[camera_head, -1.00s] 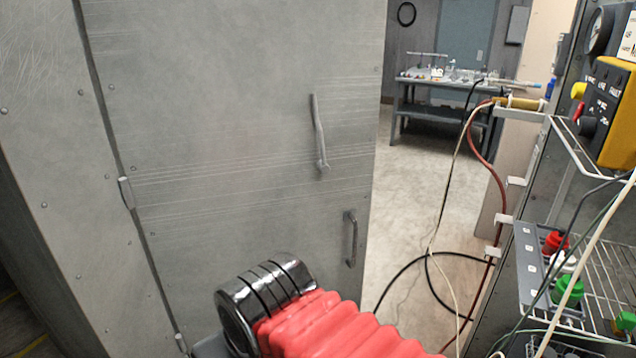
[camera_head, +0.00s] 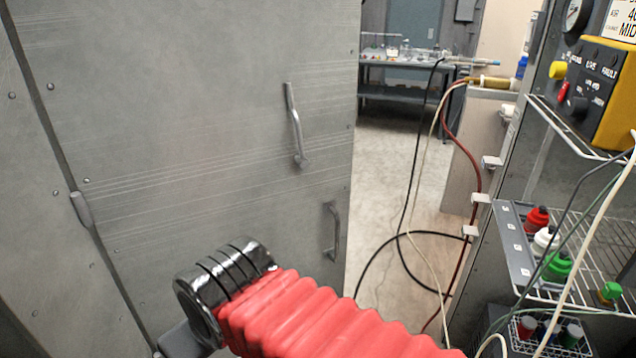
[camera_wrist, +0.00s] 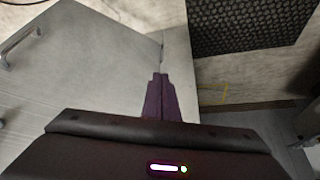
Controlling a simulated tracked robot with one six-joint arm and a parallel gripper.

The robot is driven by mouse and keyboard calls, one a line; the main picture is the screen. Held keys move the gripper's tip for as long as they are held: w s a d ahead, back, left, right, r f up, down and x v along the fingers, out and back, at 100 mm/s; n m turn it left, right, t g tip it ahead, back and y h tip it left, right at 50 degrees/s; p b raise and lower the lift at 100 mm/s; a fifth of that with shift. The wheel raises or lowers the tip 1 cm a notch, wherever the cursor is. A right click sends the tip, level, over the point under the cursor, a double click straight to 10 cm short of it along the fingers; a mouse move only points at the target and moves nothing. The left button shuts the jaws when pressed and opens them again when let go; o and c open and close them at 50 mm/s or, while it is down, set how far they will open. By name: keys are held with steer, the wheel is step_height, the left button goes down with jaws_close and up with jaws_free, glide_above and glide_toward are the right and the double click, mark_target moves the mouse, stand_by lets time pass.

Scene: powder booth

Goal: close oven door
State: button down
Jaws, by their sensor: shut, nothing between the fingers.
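The oven door (camera_head: 200,110) is a large scratched grey metal panel filling the left and middle of the head view. It has two bar handles near its right edge, an upper one (camera_head: 296,128) and a lower one (camera_head: 331,230). A hinge (camera_head: 82,209) sits on the seam at its left. I cannot tell how far the door stands from its frame. In the wrist view the door (camera_wrist: 90,65) is at the left, with a handle at the far left. My gripper (camera_wrist: 158,78) is shut and empty, pointing along the seam side; contact is unclear. The fingers do not show in the head view.
A shelf rack (camera_head: 520,235) with coloured bottles and a yellow control box (camera_head: 612,95) stands at the right. Hoses and cables (camera_head: 440,200) hang beside it. A workbench (camera_head: 400,75) is far back. A dark perforated mat (camera_wrist: 245,25) lies in the wrist view.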

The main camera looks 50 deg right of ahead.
mark_target(316, 176)
steer(key=w+d+m+t+h, duration=0.1)
steer(key=w+d+t+h, duration=0.1)
steer(key=w+d, duration=0.6)
steer(key=w+d+r+m+t+h, duration=0.15)
steer(key=w+d, duration=0.25)
steer(key=d, duration=0.7)
steer(key=w+d+m+t+h, duration=0.1)
steer(key=w+d+t+h, duration=0.3)
steer(key=d, duration=0.6)
steer(key=w+d+f, duration=0.1)
steer(key=d+f, duration=0.2)
steer(key=d, duration=0.9)
steer(key=s+d+f+t, duration=0.3)
steer(key=s+d, duration=0.3)
steer(key=d, duration=0.1)
steer(key=shift+s+d+f+m+y, duration=0.3)
steer(key=shift+d+m+y, duration=0.05)
steer(key=shift+d+m, duration=0.1)
steer(key=shift+w+t, duration=0.1)
steer(key=shift+t, duration=0.15)
steer(key=x, duration=1.3)
steer(key=shift+w+d, duration=0.15)
steer(key=shift+w, duration=0.25)
